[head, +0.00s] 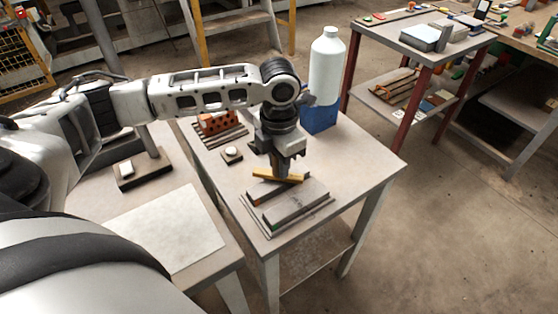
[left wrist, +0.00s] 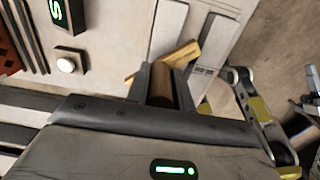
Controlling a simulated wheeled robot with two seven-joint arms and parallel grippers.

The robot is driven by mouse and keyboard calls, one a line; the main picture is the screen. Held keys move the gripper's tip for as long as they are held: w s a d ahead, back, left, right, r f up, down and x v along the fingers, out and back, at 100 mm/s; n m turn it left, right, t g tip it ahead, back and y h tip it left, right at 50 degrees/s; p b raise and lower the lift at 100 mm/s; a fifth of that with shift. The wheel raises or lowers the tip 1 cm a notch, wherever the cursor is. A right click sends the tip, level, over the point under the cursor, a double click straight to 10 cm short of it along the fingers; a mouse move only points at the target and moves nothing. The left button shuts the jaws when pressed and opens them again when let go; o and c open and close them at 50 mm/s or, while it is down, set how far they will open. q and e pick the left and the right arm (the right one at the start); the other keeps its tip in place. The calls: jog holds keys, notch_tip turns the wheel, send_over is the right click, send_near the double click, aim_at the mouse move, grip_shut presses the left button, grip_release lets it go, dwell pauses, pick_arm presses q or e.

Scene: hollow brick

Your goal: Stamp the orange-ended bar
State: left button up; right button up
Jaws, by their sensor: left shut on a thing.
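Two grey bars lie side by side on a dark base on the small table. The orange-ended bar (head: 286,188) is the farther one, its orange end at the left. The other bar (head: 295,207) has a green end and lies nearer. My left gripper (head: 278,172) points down over the orange-ended bar, shut on the brown handle (left wrist: 162,82) of a stamp. The stamp's yellow wooden base (head: 277,176) lies across the bar's far part; it also shows in the left wrist view (left wrist: 174,58). I cannot tell whether it touches the bar. My right gripper is not in view.
An orange hollow brick (head: 214,122) lies on a slatted rack at the table's back left. A white button block (head: 231,155) stands nearby. A white bottle (head: 327,66) in a blue holder (head: 320,115) stands behind the gripper. The table's right side is clear.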

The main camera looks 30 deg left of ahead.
pick_arm(q)
jog(key=shift+f, duration=0.1)
dwell(0.7)
jog(key=shift+f, duration=0.35)
dwell(1.4)
jog(key=shift+s+f+p, duration=0.1)
jog(key=shift+f+p, duration=0.05)
jog(key=shift+p, duration=0.2)
dwell(1.0)
notch_tip(320, 180, up, 3)
jog(key=p, duration=0.3)
jog(key=shift+r, duration=0.2)
jog(key=shift+r+p, duration=0.35)
jog(key=shift+r, duration=1.55)
